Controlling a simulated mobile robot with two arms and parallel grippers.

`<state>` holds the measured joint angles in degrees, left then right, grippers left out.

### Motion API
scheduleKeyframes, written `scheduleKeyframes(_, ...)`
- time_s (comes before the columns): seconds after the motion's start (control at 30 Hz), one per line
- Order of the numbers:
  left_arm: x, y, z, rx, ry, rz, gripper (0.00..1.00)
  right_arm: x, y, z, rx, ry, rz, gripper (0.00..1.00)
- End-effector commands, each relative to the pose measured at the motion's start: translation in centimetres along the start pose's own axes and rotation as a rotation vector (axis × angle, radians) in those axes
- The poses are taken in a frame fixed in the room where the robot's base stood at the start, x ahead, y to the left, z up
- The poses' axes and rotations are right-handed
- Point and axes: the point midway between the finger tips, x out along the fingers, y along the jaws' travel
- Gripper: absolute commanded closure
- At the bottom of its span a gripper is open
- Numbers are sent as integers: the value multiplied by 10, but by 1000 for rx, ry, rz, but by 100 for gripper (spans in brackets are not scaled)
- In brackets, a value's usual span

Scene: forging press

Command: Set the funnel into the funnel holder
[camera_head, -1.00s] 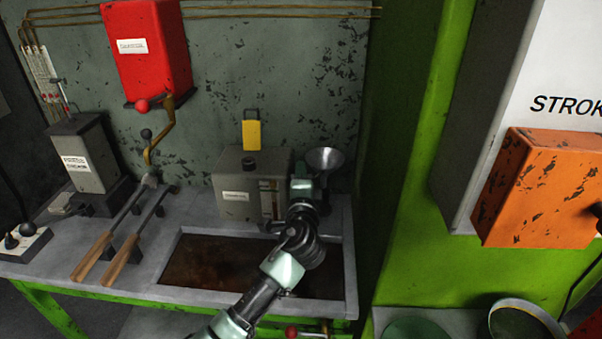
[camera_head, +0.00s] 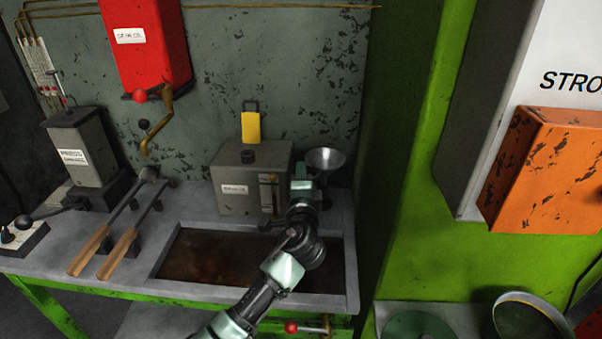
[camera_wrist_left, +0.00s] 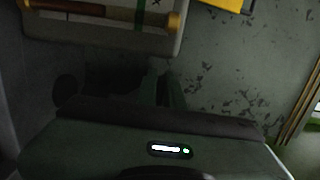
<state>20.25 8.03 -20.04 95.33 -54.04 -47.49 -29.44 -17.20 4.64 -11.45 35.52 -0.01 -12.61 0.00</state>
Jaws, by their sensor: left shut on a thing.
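The grey metal funnel (camera_head: 325,160) is upright, its wide mouth up, right of the grey box at the back right of the bench. My left gripper (camera_head: 308,182) is shut on the funnel, reaching it from the front left. The contact point and the lower part of the funnel are hidden or dark. I cannot make out the funnel holder; dark shapes lie below the funnel. In the left wrist view the fingers (camera_wrist_left: 160,88) are dim, and the funnel cannot be made out there. My right gripper is not in view.
A sunken tray (camera_head: 352,270) lies in front. Wooden-handled tongs (camera_head: 120,250) lie at the left. A green post (camera_head: 430,150) borders the right side.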

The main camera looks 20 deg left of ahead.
Motion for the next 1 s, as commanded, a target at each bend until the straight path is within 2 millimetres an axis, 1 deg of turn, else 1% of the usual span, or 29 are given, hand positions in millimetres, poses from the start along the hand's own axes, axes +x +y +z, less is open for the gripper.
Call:
scheduleKeyframes(0.8,0,21,0,-1,0,-1,100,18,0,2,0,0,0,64)
scheduleKeyframes(1.0,0,22,0,-1,0,-1,100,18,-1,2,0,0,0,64)
